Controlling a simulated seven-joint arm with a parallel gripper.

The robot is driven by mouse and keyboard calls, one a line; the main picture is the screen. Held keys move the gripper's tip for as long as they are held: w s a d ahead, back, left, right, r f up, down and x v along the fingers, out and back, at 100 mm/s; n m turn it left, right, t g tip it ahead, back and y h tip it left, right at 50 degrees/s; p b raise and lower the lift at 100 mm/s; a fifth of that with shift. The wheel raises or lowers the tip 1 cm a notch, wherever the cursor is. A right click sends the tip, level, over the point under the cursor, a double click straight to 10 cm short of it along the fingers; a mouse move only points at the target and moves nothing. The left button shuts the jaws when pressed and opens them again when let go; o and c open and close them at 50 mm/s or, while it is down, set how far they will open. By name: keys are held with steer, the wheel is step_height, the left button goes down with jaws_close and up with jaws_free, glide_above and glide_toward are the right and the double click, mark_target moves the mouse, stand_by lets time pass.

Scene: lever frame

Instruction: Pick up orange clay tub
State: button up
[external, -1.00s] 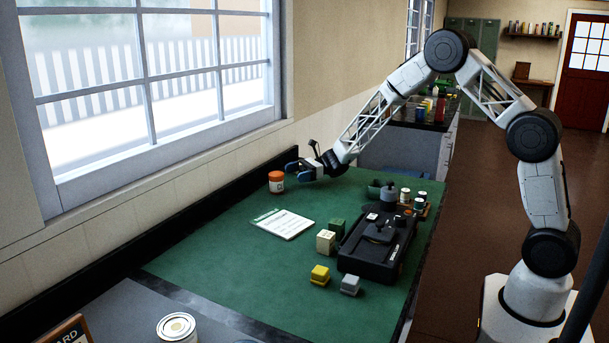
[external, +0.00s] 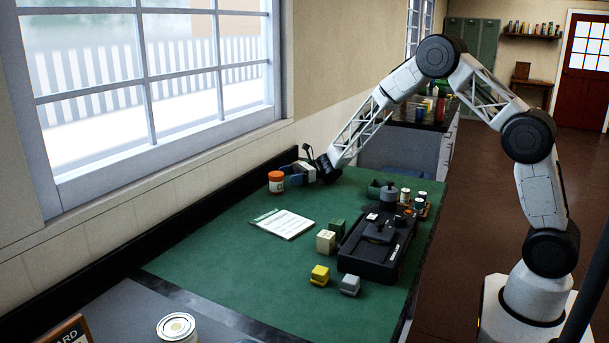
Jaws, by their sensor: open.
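The orange clay tub (external: 276,183) stands upright at the far left of the green mat, near the wall under the window. It has an orange lid and base with a pale label around its middle. My gripper (external: 290,176) is low over the mat, just right of the tub and pointing left at it. Its jaws are open, with the fingertips at or very near the tub's right side. I cannot tell whether they touch it or reach around it.
A white printed sheet (external: 283,223) lies on the green mat (external: 220,255). A black device (external: 375,250) stands to the right, with small jars (external: 420,199) behind it. Cream (external: 326,241), green (external: 337,228), yellow (external: 320,275) and grey (external: 350,285) blocks sit nearby. The mat's left front is clear.

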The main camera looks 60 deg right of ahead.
mark_target(277, 176)
steer(key=shift+a, duration=0.1)
steer(key=shift+x, duration=2.6)
steer(key=shift+r, duration=0.15)
steer(key=c, duration=1.2)
steer(key=shift+o, duration=0.2)
steer(key=shift+r, duration=0.2)
step_height(277, 176, up, 28)
steer(key=shift+f, duration=0.15)
